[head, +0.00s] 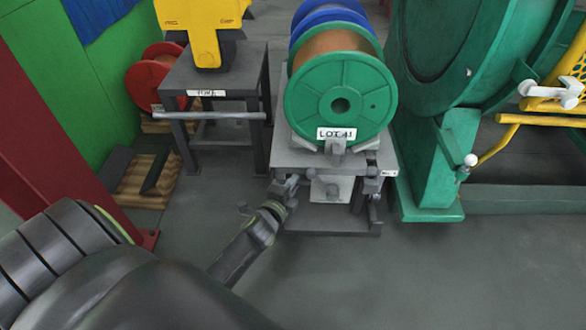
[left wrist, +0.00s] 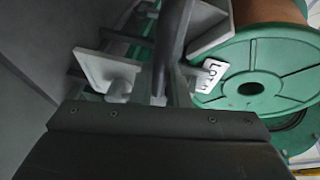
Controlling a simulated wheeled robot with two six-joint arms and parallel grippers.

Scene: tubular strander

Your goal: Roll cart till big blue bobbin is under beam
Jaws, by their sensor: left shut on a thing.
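The cart (head: 290,158) is a grey metal frame in the middle of the head view. A green-flanged bobbin (head: 306,97) with a copper-coloured winding and a LOT 41 label stands on its near end. The big blue bobbin (head: 330,14) is behind it, mostly hidden, with only its upper rim showing. My left gripper (head: 284,187) is at the near left corner of the cart, shut on the cart's handle. The left wrist view shows a dark upright bar (left wrist: 172,50) close in front of the gripper, beside the green bobbin (left wrist: 252,85). I cannot make out the beam.
A grey table (head: 222,80) with a yellow device (head: 203,25) stands left of the cart. A red bobbin (head: 148,80) and a wooden pallet (head: 140,185) are farther left. A large green machine (head: 440,150) stands close on the right. The floor in front is clear.

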